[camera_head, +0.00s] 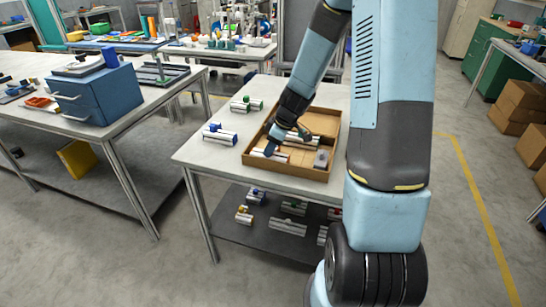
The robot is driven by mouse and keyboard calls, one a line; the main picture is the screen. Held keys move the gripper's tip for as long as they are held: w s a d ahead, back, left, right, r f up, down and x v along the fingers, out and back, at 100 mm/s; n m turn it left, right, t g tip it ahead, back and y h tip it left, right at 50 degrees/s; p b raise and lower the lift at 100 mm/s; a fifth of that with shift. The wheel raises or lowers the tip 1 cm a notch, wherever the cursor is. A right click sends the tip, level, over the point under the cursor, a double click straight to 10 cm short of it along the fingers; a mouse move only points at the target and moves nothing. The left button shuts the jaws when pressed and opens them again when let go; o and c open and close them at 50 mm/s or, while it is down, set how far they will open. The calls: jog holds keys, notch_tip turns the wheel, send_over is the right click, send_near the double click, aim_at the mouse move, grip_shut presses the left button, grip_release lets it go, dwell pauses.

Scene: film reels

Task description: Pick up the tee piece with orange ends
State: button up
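My gripper (271,147) reaches down into the open brown box (243,158) on the white table. Its fingertips are at or just above a pale tube-shaped piece (276,157) near the box's front left. The gripper is too small in view to tell whether it is open or shut, or touching the piece. A hint of orange shows at this piece's left end, but I cannot tell for certain that it is the tee piece with orange ends. Another piece (300,136) lies farther back in the box, partly hidden by my arm. A small grey piece (321,158) lies at the box's right.
A blue-marked piece (220,133) and a green-marked piece (246,104) stand on the table left of the box. Several similar pieces lie on the dark lower shelf (240,231). Another bench (95,135) with a blue drawer box (100,96) stands at left.

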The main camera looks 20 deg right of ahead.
grip_shut()
jog(key=shift+r, duration=0.1)
dwell(0.5)
